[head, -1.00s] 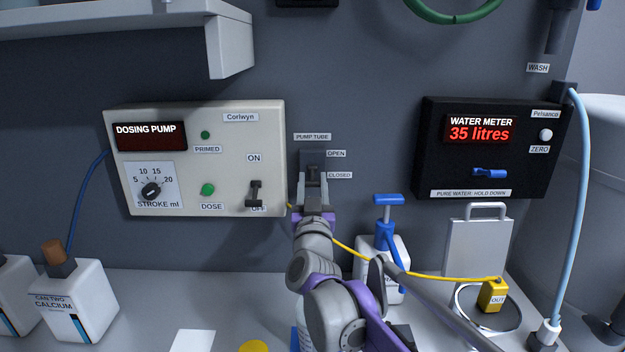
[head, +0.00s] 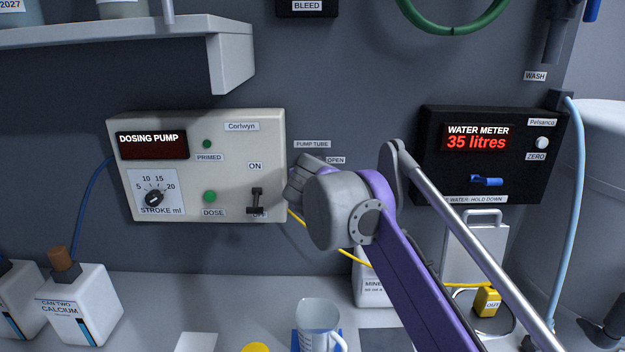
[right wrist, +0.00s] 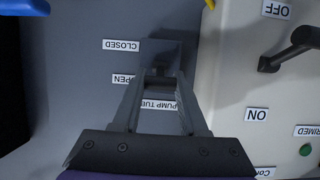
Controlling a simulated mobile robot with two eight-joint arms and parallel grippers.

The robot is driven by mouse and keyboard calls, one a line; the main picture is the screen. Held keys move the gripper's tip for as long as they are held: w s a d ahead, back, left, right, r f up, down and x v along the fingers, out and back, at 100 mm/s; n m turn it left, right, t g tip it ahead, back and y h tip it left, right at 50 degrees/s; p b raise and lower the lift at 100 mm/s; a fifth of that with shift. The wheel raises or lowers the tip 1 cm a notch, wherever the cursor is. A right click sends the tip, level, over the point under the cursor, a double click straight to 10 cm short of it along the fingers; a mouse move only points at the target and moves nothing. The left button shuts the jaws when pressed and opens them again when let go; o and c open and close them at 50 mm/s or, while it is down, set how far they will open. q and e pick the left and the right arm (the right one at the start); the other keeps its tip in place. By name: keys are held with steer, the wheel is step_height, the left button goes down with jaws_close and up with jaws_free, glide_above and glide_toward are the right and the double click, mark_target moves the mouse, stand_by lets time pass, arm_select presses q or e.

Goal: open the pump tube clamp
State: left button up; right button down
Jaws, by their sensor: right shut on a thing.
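The pump tube clamp (right wrist: 172,50) is a dark fitting on the grey wall, beside the cream dosing pump. In the right wrist view, which is upside down, my right gripper (right wrist: 160,78) is shut on its small dark lever. The lever is roughly level with the OPEN label (right wrist: 123,79), below the CLOSED label (right wrist: 121,45) in that picture. In the head view my right arm hides the clamp and the CLOSED label; the PUMP TUBE label (head: 312,144) and OPEN label show above the arm. My left gripper is not in view.
The dosing pump box (head: 235,190) with its ON/OFF switch (head: 256,201) is close to the left of my wrist. The black water meter (head: 480,190) is to the right. A yellow tube runs behind my arm. A clear jug (head: 318,325) stands on the bench below.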

steer(key=shift+w+r+g, duration=0.1)
steer(key=shift+r+g, duration=0.15)
steer(key=shift+g, duration=0.25)
stand_by(0.3)
steer(key=shift+c, duration=2.2)
jaws_free()
steer(key=v, duration=1)
steer(key=shift+s+r, duration=0.3)
